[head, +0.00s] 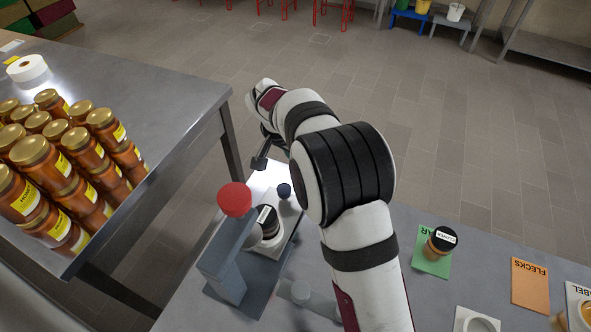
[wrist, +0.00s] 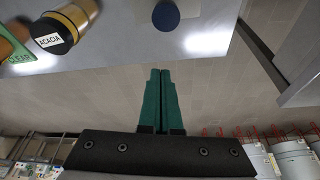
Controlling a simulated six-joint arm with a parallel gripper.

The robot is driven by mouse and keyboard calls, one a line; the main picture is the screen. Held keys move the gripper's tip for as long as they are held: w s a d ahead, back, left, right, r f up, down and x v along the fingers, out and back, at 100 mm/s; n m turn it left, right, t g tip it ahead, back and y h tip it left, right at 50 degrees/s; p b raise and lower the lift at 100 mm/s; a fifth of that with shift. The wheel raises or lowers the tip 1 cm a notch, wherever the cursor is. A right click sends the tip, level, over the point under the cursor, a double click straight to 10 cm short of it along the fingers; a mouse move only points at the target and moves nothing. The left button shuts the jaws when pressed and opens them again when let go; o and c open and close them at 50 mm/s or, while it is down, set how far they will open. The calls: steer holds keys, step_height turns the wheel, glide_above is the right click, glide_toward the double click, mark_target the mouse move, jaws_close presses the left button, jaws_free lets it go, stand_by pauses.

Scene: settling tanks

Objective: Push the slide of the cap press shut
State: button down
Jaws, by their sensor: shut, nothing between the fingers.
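The cap press (head: 226,262) is a grey upright body with a red round top (head: 235,199), standing on the bench. Its slide (head: 289,208) is a pale plate reaching away behind the body, with a dark blue knob (head: 284,190) at its far end. A jar with a black, labelled lid (head: 268,216) stands by the press, partly hidden by the body. My gripper (head: 260,162) is beyond the knob, up and left of it in the head view. In the wrist view its green fingers (wrist: 160,75) are shut and empty, apart from the dark blue knob (wrist: 166,15).
Stacked honey jars (head: 60,170) crowd the left metal table (head: 165,120). A labelled jar (head: 440,243) stands on a green card (head: 430,263) at right, beside an orange card (head: 530,285). A gap of open floor lies between table and bench.

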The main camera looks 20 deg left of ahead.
mark_target(284, 189)
steer(key=c, duration=1)
jaws_free()
step_height(284, 189, up, 7)
steer(key=s+n+g, duration=0.1)
steer(key=s+g, duration=0.1)
steer(key=shift+a+f, duration=0.15)
steer(key=shift+f, duration=0.05)
steer(key=o, duration=0.5)
steer(key=shift+s+a+r+n+g+y, duration=0.2)
steer(key=shift+s+r+n+g, duration=0.25)
steer(key=shift+r, duration=0.1)
steer(key=shift+s+a+r+n+g+y, duration=0.2)
steer(key=shift+s+r+n+g, duration=0.15)
steer(key=shift+s+r+g, duration=0.15)
steer(key=shift+o, duration=0.5)
step_height(284, 189, down, 15)
steer(key=shift+f, duration=0.1)
steer(key=shift+c, duration=0.2)
jaws_close()
